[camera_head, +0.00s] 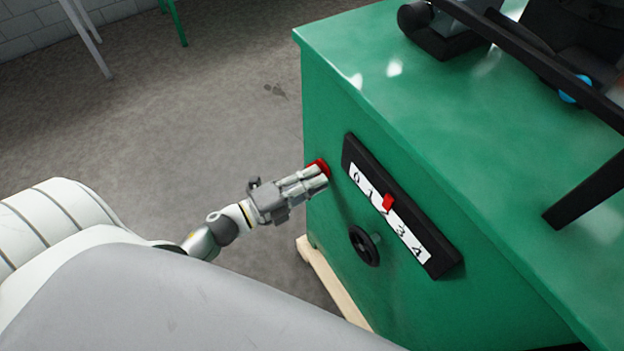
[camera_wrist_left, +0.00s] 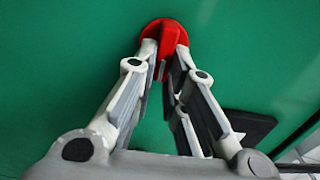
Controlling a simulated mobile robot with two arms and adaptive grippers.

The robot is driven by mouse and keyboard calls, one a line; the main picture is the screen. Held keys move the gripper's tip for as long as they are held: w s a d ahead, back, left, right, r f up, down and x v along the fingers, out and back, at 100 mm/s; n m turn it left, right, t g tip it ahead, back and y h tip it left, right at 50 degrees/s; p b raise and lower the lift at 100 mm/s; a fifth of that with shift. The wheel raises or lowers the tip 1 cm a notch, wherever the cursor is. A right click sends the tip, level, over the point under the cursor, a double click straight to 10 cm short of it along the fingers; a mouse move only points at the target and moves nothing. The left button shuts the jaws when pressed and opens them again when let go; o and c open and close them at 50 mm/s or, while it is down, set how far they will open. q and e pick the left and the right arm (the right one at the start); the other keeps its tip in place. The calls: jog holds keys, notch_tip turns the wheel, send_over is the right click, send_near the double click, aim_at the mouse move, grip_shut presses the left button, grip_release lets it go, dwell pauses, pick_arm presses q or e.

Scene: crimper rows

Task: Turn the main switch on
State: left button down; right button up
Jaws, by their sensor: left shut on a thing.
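The main switch (camera_wrist_left: 168,33) is a red rotary knob with a raised grip, mounted on the green cabinet's side. In the head view only part of the red switch (camera_head: 319,166) shows behind my fingers. My left gripper (camera_wrist_left: 166,62) is at the switch, its two fingers on either side of the raised grip and shut on it. It also shows in the head view (camera_head: 318,178), reaching in from the left. My right gripper is in neither view.
The green cabinet (camera_head: 330,100) carries a black scale panel (camera_head: 440,264) numbered 0 to 4 with a red pointer (camera_head: 388,202). A black handwheel (camera_head: 364,246) sticks out below it. Black machine parts (camera_head: 445,35) stand on top. Grey floor left of the cabinet is clear.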

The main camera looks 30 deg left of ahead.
pick_arm(q)
jog(key=shift+f, duration=0.1)
dwell(0.3)
jog(key=c, duration=1.5)
grip_release()
jog(key=v, duration=1.2)
